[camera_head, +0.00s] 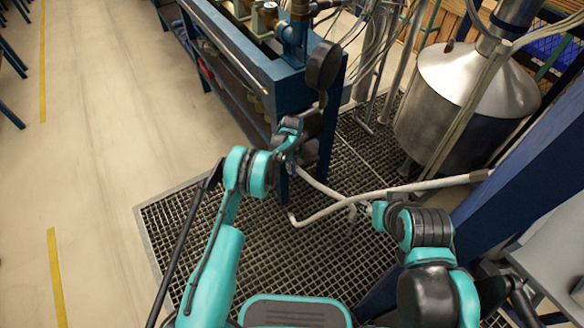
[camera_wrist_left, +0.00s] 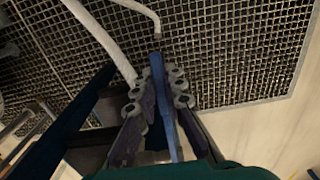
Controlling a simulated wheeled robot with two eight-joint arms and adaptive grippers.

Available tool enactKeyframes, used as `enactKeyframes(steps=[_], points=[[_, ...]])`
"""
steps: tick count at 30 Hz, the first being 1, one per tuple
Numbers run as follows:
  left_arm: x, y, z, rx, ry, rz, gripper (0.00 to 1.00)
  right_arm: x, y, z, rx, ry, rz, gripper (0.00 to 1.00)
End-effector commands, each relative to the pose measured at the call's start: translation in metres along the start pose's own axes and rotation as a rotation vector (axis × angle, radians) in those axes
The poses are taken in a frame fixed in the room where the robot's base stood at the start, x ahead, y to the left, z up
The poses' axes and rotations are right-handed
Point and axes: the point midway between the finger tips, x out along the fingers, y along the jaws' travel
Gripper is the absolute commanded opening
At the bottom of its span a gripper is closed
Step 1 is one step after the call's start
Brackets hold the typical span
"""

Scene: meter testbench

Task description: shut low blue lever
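The low blue lever (camera_wrist_left: 167,112) shows in the left wrist view as a narrow blue bar running up the middle of the picture. My left gripper (camera_wrist_left: 162,82) has one finger on each side of it, close against it, and looks shut on it. In the head view my left gripper (camera_head: 291,160) is low beside the blue bench's leg, and my own arm hides most of the lever there. My right gripper (camera_head: 371,211) is beside the pale hose on the right, small and partly hidden by its wrist, so its fingers cannot be made out.
A pale hose (camera_head: 395,190) crosses above the floor grating (camera_head: 195,225) between my arms. The blue bench (camera_head: 262,80) stands ahead, with a dark round part (camera_head: 323,65) at its corner. A steel tank (camera_head: 470,85) stands at the back right.

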Motion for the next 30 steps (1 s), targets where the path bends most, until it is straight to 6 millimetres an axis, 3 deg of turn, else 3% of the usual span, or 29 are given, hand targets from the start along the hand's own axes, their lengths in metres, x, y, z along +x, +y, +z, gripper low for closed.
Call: enactKeyframes(steps=[5, 15, 24, 25, 27, 30], points=[[-0.001, 0.0, 0.0, -0.001, -0.016, -0.001, 0.0, 0.0, 0.0, 0.0, 0.0, 0.0, 0.0, 0.4], [-0.021, 0.0, 0.004, 0.0, -0.239, 0.0, 0.0, 0.0, 0.0, 0.0, 0.0, 0.0, 0.0, 0.4], [-0.022, 0.0, 0.005, 0.001, -0.249, 0.001, 0.0, 0.0, 0.0, 0.0, 0.0, 0.0, 0.0, 0.4], [-0.022, 0.0, 0.005, 0.001, -0.249, 0.001, 0.15, 0.0, 0.0, 0.0, 0.0, 0.0, 0.0, 0.4], [-0.022, 0.0, 0.005, 0.001, -0.249, 0.001, 0.31, 0.0, 0.0, 0.0, 0.0, 0.0, 0.0, 0.4], [-0.022, 0.0, 0.005, 0.0, -0.248, 0.001, 0.31, 0.0, 0.0, 0.0, 0.0, 0.0, 0.0, 0.4]])
